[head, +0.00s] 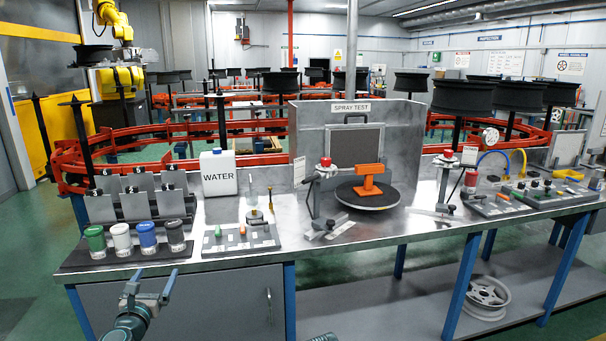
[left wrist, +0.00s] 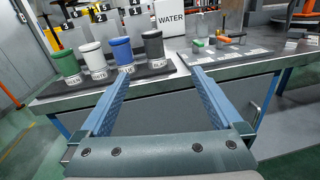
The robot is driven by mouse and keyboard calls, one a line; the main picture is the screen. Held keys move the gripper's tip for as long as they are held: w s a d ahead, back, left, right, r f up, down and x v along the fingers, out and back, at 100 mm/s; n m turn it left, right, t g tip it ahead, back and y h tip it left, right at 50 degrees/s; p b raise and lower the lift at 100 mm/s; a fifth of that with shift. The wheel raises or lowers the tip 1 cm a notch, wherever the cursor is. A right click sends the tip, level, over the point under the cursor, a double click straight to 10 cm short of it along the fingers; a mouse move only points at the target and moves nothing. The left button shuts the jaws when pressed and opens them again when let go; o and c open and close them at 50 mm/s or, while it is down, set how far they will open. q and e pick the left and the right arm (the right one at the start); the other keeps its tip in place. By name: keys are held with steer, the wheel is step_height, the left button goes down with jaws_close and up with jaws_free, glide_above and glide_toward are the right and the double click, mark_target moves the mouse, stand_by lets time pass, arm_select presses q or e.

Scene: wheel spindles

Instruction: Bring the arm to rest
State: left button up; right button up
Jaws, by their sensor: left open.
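My left gripper (head: 153,281) is open and empty in the head view, low in front of the bench's grey cabinet. In the left wrist view its two blue fingers (left wrist: 161,72) are spread wide with nothing between them. The fingertips are apart from the bench and point toward its front edge. My right gripper does not show. A small dark part at the bottom edge of the head view cannot be made out.
The metal bench (head: 300,235) spans the view. Green (head: 95,242), white (head: 121,240), blue (head: 147,238) and black (head: 175,236) cups stand near its front left edge, by a WATER container (head: 218,173). An orange fixture (head: 368,180) sits on a turntable. Floor before the bench is clear.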

arm_select(q)
steer(key=s+d+f+m+g+h, duration=0.1)
steer(key=d+f+m+g+h, duration=0.35)
steer(key=d+m, duration=0.5)
steer(key=d+f+m+g+h, duration=0.3)
steer(key=d+f+m, duration=0.3)
steer(key=d+m, duration=0.35)
steer(key=s+d+f+m+g+y, duration=0.2)
steer(key=s+f+m+g+y, duration=0.4)
steer(key=s+f+m+g, duration=0.7)
steer(key=s+d+r+m+t, duration=0.2)
steer(key=s+d+m, duration=0.55)
steer(key=d, duration=0.25)
step_height(320, 180, up, 18)
steer(key=p, duration=1.7)
steer(key=shift+w+d+f+m+y+p, duration=0.25)
steer(key=shift+d+m+y+p, duration=0.1)
steer(key=shift+m+y+p, duration=0.1)
